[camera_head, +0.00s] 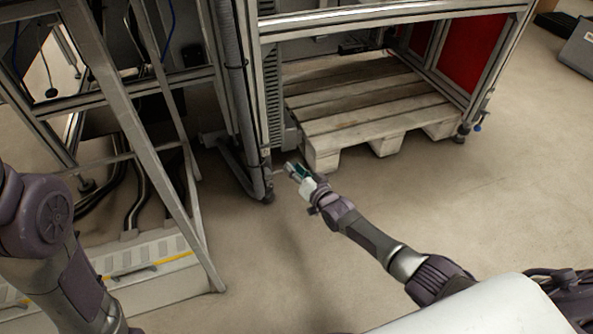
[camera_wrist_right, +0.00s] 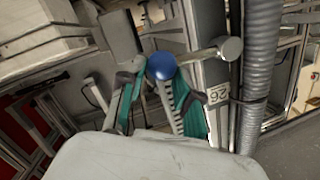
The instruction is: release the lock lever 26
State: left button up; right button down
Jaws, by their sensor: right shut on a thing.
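My right gripper (camera_head: 291,168) is low at the foot of the metal frame, left of the pallet. In the right wrist view its green-lined fingers (camera_wrist_right: 160,92) are shut on the blue ball knob (camera_wrist_right: 161,66) of the lock lever. A grey bar with a round end (camera_wrist_right: 230,48) shows beside the knob. A label reading 26 (camera_wrist_right: 218,94), upside down, is on the profile beside the fingers. In the head view the lever is too small to make out. My left arm shows at the left edge, but its gripper is out of view.
A wooden pallet (camera_head: 370,105) sits inside the metal frame (camera_head: 390,20). A ribbed grey hose (camera_wrist_right: 262,60) runs close beside the gripper, right in the wrist view. A stair-like frame (camera_head: 150,150) stands at left. The floor (camera_head: 430,200) before the pallet is clear.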

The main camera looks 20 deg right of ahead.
jog(key=shift+a+f, duration=0.1)
jog(key=shift+a, duration=0.35)
jog(key=c, duration=1)
grip_release()
jog(key=shift+a, duration=0.1)
jog(key=shift+c, duration=0.2)
jog(key=shift+o, duration=1.1)
jog(key=v, duration=1.2)
